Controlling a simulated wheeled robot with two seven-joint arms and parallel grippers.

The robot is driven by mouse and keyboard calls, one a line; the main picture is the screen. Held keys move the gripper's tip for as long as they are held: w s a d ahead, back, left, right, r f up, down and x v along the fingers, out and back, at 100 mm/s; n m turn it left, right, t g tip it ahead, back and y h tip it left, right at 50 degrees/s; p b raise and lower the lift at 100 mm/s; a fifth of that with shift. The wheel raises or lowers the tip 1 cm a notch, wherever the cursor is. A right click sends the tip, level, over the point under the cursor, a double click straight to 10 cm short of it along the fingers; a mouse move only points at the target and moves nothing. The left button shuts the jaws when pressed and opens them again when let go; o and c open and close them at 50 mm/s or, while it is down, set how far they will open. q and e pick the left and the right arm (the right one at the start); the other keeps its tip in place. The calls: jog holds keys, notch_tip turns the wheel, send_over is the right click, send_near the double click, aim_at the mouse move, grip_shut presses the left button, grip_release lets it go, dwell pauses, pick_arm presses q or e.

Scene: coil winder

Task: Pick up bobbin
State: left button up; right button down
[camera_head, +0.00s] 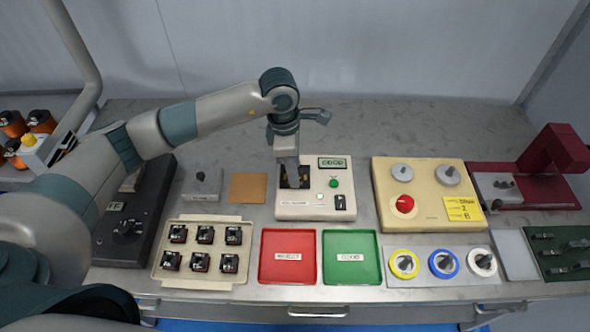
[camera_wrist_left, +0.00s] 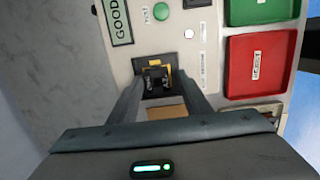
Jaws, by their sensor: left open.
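My left gripper (camera_head: 294,184) is open and points down at the slot of the white tester box (camera_head: 325,207). In the left wrist view its two fingers (camera_wrist_left: 157,82) stand either side of a small black bobbin (camera_wrist_left: 154,74). The bobbin sits in the dark socket, with yellow or copper parts showing around it. I cannot tell whether the fingers touch it. In the head view the gripper mostly hides this bobbin. The tester display (camera_wrist_left: 116,20) reads GOOD. Several more bobbins (camera_head: 205,236) stand in the beige tray (camera_head: 158,262). My right gripper is not in view.
A red tray (camera_head: 289,273) and a green tray (camera_head: 350,274) lie empty in front of the tester. A beige winder panel (camera_head: 423,222) with a red button and wire spools (camera_head: 443,262) are to the right. A brown pad (camera_head: 248,188) lies left of the tester.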

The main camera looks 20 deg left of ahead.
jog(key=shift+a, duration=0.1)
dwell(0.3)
pick_arm(q)
jog(key=c, duration=1)
